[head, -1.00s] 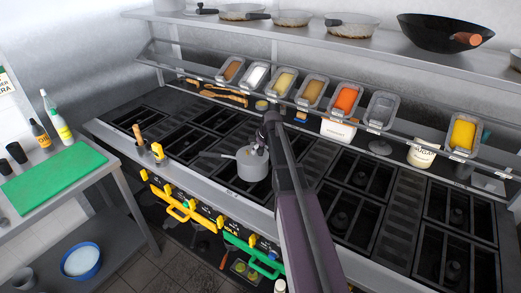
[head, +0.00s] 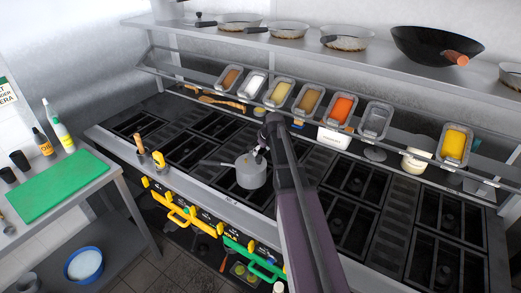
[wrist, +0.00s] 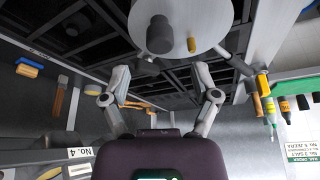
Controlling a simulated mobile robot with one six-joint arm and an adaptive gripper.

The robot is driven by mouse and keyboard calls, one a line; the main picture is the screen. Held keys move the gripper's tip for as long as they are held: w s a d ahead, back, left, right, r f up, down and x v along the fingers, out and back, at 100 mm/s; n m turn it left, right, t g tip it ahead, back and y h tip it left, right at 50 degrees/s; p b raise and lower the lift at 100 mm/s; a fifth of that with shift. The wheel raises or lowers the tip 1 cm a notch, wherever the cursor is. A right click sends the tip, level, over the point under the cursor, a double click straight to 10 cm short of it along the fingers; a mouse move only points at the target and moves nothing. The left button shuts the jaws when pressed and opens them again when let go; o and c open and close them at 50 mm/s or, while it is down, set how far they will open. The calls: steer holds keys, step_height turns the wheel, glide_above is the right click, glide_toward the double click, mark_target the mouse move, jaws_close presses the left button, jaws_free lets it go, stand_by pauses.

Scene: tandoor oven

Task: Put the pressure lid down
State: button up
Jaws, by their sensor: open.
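A grey pressure pot (head: 250,174) with a long handle stands on the stove at the middle, its handle pointing left. The pressure lid (wrist: 190,28), a round pale disc with a dark knob and a small brass valve, shows at the top of the wrist view. In the head view it appears to sit on top of the pot, partly hidden by my gripper (head: 261,154). In the wrist view my gripper (wrist: 160,85) is open, with its fingers spread and nothing between them. The lid lies beyond the fingertips.
A rail of seasoning tubs (head: 341,108) runs behind the burners, below a shelf with pans and a wok (head: 425,46). A green cutting board (head: 62,183) and bottles are on the left counter. Bare burner grates (head: 345,190) lie right of my arm.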

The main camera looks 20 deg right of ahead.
steer(key=p+v, duration=0.5)
steer(key=v, duration=0.1)
stand_by(0.3)
steer(key=shift+r, duration=0.1)
stand_by(0.5)
steer(key=s+a+f+m+g+h, duration=0.1)
steer(key=s+a+g, duration=0.3)
steer(key=s+a, duration=1.6)
steer(key=shift+s+a+f+m, duration=0.2)
steer(key=shift+s+a+m, duration=0.05)
steer(key=shift+s+m, duration=0.55)
